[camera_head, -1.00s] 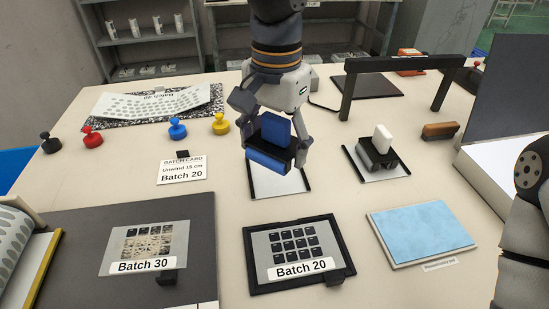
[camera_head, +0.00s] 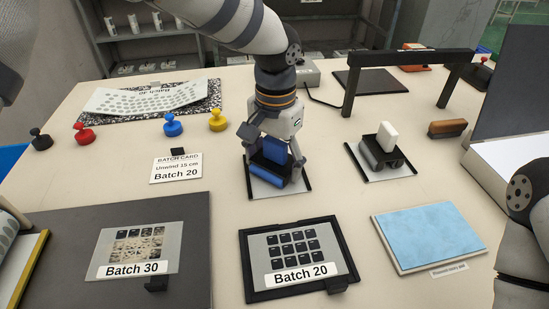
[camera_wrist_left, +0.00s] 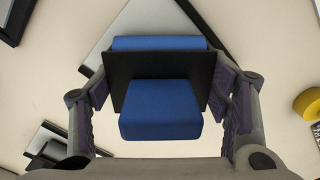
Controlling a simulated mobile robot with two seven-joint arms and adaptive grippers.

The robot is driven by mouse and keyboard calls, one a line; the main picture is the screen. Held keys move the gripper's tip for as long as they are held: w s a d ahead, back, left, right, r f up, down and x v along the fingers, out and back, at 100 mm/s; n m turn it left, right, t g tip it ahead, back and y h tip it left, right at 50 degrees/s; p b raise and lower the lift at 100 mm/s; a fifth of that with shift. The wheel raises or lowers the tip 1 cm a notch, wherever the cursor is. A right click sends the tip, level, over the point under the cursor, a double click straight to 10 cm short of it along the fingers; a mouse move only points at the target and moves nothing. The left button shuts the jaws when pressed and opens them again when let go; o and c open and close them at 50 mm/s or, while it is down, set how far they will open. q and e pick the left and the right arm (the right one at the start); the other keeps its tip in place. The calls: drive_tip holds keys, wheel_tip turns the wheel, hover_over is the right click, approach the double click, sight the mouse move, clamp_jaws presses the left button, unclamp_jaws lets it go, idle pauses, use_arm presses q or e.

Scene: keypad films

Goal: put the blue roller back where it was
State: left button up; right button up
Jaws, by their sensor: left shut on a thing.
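The blue roller (camera_head: 268,186) has a blue block handle, a dark plate and a blue cylinder. It is at the white pad with black side rails (camera_head: 291,190) in the middle of the table. My left gripper (camera_head: 276,152) comes from above and is shut on the roller's handle part. In the left wrist view the roller (camera_wrist_left: 160,108) sits between the two fingers of my left gripper (camera_wrist_left: 162,105), with the pad (camera_wrist_left: 150,22) behind it. I cannot tell whether the cylinder touches the pad. My right gripper is not in view; part of my right arm shows at the right edge.
A white-handled roller (camera_head: 388,138) stands on a similar pad to the right. The Batch 20 frame (camera_head: 247,270) and a blue pad (camera_head: 428,235) lie in front. Coloured knobbed pieces (camera_head: 172,125) and a batch card (camera_head: 176,168) are to the left. A black arch (camera_head: 408,62) stands behind right.

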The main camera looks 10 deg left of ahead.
sight(275, 141)
use_arm(q)
drive_tip(key=shift+s+f, duration=0.15)
drive_tip(key=shift+f, duration=0.2)
drive_tip(key=shift+c, duration=0.6)
drive_tip(key=shift+f, duration=0.15)
drive_tip(key=shift+c, duration=1.2)
drive_tip(key=o, duration=1.5)
drive_tip(key=shift+f, duration=0.1)
wheel_tip(275, 141, up, 14)
drive_tip(key=shift+d+f, duration=0.1)
drive_tip(key=shift+f, duration=0.1)
